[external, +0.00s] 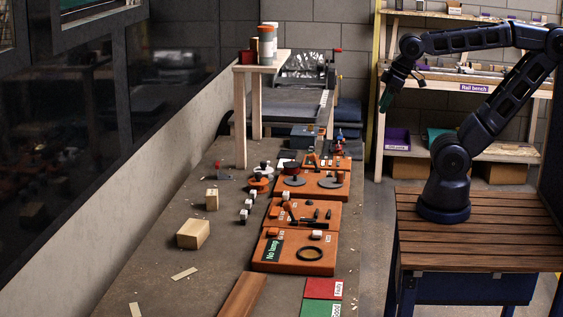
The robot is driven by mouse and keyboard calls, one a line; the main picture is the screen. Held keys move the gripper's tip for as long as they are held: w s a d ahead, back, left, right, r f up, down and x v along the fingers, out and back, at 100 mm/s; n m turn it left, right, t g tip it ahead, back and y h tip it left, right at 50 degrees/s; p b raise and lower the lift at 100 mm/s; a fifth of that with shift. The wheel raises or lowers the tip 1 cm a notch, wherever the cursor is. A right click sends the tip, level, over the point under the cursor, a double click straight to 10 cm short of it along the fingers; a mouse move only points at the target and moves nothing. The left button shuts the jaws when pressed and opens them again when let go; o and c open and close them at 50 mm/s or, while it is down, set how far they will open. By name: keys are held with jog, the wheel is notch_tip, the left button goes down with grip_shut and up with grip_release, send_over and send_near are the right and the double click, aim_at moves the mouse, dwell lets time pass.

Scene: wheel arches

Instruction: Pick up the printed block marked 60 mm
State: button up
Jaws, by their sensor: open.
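A larger pale wooden block (191,235) lies on the brown bench, left of the orange boards. A smaller pale block (212,200) stands behind it, with a dark mark too small to read. I cannot tell which block, if either, is marked 60 mm. My gripper (385,101) is raised at the upper right, pointing down, open and well away from both blocks. Its fingertips are small and dark in this view.
Orange boards with fittings (293,253) run along the bench's right side, with small black-and-white pieces beside them. A raised wooden stand (241,120) rises at the back. A shelf labelled Rail bench (474,88) is behind my arm. The bench's left front is mostly clear.

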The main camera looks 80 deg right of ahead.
jog(key=w+r+n+g, duration=0.1)
jog(key=w+r+n, duration=0.15)
jog(key=w, duration=0.55)
jog(key=w+r+n, duration=0.1)
jog(key=w+n, duration=0.2)
jog(key=w, duration=0.4)
jog(key=n+g+h, duration=0.1)
jog(key=n+g, duration=0.2)
jog(key=n, duration=1.2)
send_over(212, 192)
jog(key=shift+m, duration=0.25)
jog(key=f, duration=1.9)
jog(key=s+f, duration=0.1)
jog(key=f, duration=0.8)
jog(key=shift+a+f, duration=0.25)
jog(key=shift+w+f, duration=0.3)
jog(key=shift+f, duration=0.25)
jog(key=f, duration=0.5)
jog(key=shift+d+f, duration=0.15)
jog(key=shift+d, duration=0.1)
jog(key=shift+w+d+f, duration=0.1)
jog(key=shift+w+f, duration=0.05)
jog(key=shift+f, duration=1.15)
jog(key=shift+w+d+f, duration=0.1)
jog(key=shift+w+f, duration=0.05)
jog(key=shift+f, duration=1.15)
jog(key=shift+c, duration=0.4)
